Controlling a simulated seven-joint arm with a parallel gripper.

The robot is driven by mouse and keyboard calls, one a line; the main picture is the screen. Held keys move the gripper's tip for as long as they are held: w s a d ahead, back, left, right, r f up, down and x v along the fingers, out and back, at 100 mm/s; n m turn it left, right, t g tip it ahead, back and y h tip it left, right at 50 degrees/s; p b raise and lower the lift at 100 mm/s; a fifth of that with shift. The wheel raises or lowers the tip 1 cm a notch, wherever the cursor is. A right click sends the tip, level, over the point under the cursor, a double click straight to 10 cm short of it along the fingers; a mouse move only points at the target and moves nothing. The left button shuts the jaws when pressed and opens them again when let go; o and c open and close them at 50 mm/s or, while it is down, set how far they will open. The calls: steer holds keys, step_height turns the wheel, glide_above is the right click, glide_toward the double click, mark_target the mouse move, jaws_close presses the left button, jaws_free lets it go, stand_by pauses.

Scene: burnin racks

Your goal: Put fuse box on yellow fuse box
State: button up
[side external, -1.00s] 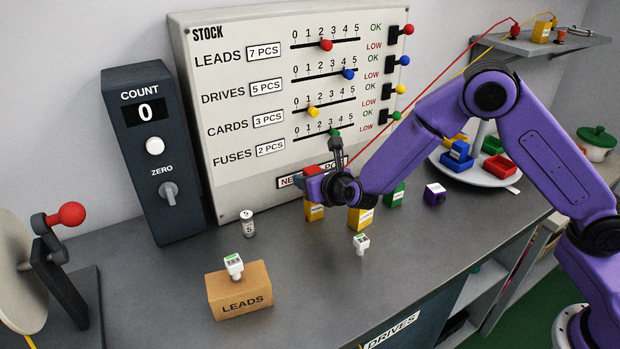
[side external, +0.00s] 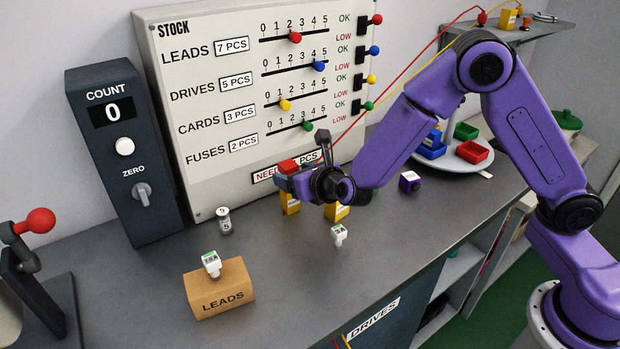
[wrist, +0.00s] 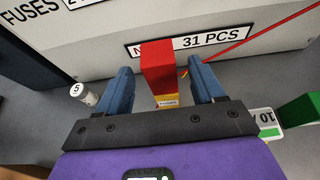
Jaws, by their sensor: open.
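A red fuse box (side external: 289,166) stands upright on a yellow fuse box (side external: 290,204) in front of the stock panel. In the wrist view the red box (wrist: 158,66) is between my fingers, with a bit of the yellow box (wrist: 168,102) showing below it. My gripper (wrist: 163,88) is open, one blue finger on each side of the red box with visible gaps. In the side view my gripper (side external: 286,183) is at the stack and hides part of it. Whether the two boxes are exactly aligned is hard to see.
A second yellow box (side external: 338,213) stands to the right, partly behind my arm. A green box (wrist: 300,110) is at right in the wrist view. A purple cube (side external: 410,182), small white-topped part (side external: 338,235), cylinder (side external: 223,220) and LEADS carton (side external: 220,290) are nearby.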

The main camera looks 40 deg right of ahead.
steer(key=s+d+r+m+g+h, duration=0.2)
steer(key=s+d+r+m+g, duration=0.1)
steer(key=s+d+m, duration=0.5)
steer(key=s+d+r+m+g+h, duration=0.25)
steer(key=s+d+m, duration=0.2)
steer(key=s, duration=0.65)
steer(key=s+m+g+y, duration=0.5)
steer(key=s+m+g, duration=0.3)
steer(key=s, duration=1.1)
steer(key=m, duration=0.3)
steer(key=shift+d+f, duration=0.2)
steer(key=shift+d, duration=0.15)
